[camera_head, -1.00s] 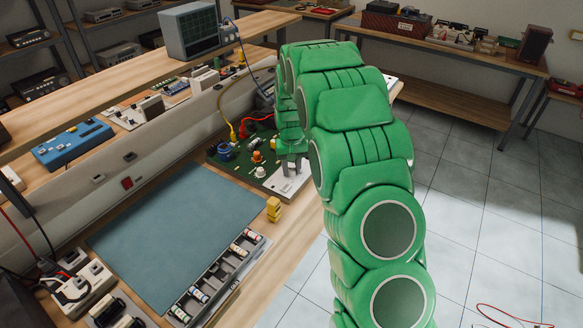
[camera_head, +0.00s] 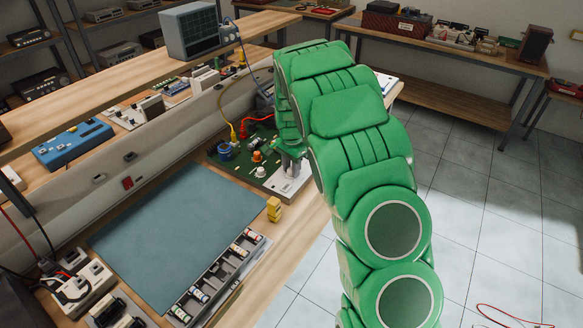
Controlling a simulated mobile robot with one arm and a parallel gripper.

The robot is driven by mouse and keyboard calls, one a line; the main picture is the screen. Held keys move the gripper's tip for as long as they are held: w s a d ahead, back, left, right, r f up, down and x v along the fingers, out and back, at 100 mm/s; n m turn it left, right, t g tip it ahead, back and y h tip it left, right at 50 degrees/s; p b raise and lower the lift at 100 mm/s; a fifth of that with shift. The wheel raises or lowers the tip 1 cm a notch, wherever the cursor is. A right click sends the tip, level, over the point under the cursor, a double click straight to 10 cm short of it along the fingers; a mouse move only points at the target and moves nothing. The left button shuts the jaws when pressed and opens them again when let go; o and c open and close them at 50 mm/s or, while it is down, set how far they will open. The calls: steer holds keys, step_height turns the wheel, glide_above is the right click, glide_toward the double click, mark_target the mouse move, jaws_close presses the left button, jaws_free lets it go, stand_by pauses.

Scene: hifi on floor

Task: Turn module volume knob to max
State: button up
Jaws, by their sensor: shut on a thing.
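The module is a green circuit board (camera_head: 236,163) on the workbench, with a white panel (camera_head: 288,182) at its near right end. A blue part (camera_head: 225,151), an orange knob (camera_head: 257,156) and a small white knob (camera_head: 260,172) stand on the board. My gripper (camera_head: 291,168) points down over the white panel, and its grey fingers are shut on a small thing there. That thing is mostly hidden by the fingers, and I cannot read its setting.
A blue-grey mat (camera_head: 178,235) covers the bench left of the module. A tray of small cylinders (camera_head: 217,275) lies along its near edge. Yellow blocks (camera_head: 273,208) stand near the bench edge. Yellow and red cables (camera_head: 245,126) run to the board.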

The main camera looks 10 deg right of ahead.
steer(key=m, duration=0.6)
steer(key=shift+m, duration=0.3)
steer(key=m, duration=0.6)
stand_by(0.4)
steer(key=o, duration=1)
steer(key=shift+o, duration=0.2)
steer(key=shift+r, duration=0.1)
step_height(320, 180, up, 7)
steer(key=shift+w+f, duration=0.1)
steer(key=shift+r, duration=0.4)
